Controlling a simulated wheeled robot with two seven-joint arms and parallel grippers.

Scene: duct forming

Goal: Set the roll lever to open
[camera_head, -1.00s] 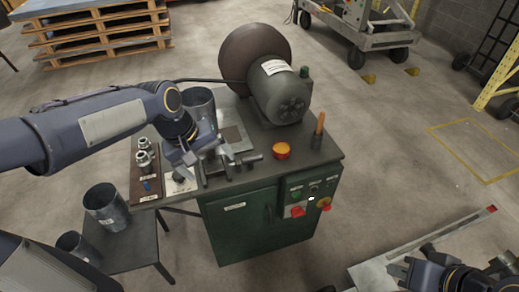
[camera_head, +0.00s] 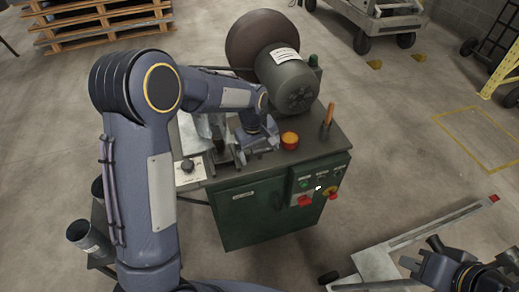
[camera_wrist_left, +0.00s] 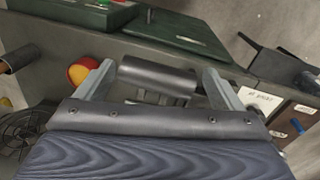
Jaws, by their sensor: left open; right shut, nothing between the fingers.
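My left gripper (camera_head: 258,150) is over the front of the green machine's top, beside the orange button (camera_head: 290,140). In the left wrist view its two fingers (camera_wrist_left: 158,70) are open. A dark cylindrical bar, apparently the roll lever's grip (camera_wrist_left: 157,76), lies crosswise between them, with a gap visible at each end. I cannot tell how deep it sits between the fingers. In the head view my left arm and gripper hide most of this lever. My right gripper (camera_head: 412,264) is shut and empty at the bottom right, away from the machine.
The machine's cabinet (camera_head: 262,212) carries a panel with a red switch (camera_head: 305,201). A grey motor (camera_head: 290,82) is behind. A metal duct (camera_head: 83,235) stands at lower left. Floor to the right is partly clear.

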